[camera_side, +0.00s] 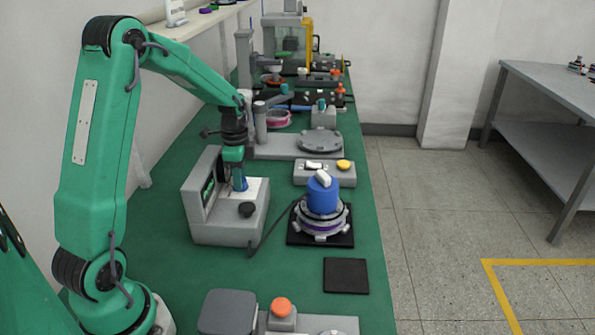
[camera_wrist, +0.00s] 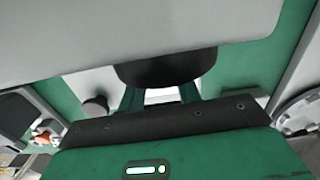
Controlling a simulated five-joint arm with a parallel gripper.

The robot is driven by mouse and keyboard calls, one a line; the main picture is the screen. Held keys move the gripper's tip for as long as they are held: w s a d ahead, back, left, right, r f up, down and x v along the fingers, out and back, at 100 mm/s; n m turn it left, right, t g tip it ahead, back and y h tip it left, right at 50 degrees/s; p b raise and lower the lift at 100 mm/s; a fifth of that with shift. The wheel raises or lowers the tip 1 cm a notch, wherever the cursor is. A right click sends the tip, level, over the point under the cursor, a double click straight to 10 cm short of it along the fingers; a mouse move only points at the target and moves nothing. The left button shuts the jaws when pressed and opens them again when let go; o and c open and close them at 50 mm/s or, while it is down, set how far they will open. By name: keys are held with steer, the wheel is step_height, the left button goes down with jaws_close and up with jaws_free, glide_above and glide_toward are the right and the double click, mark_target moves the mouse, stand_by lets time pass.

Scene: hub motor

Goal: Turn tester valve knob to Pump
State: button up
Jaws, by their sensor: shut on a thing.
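The grey tester (camera_side: 225,222) stands on the green bench, left of the blue-topped hub motor. My gripper (camera_side: 238,182) reaches down over the tester's pale plate, with something blue at its fingertips. A separate black knob (camera_side: 247,209) sits on the tester's front right, clear of my gripper; a dark knob (camera_wrist: 95,107) also shows in the wrist view.
The blue-topped hub motor (camera_side: 322,200) stands on a black pad close to the tester's right, with a cable between. A grey box with a yellow button (camera_side: 343,165) is behind it. An empty black pad (camera_side: 345,275) lies in front. Fixtures crowd the bench's far end.

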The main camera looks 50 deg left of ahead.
steer(key=shift+m, duration=0.7)
steer(key=o, duration=1)
steer(key=shift+c, duration=0.2)
steer(key=shift+r, duration=0.15)
steer(key=shift+r, duration=3.75)
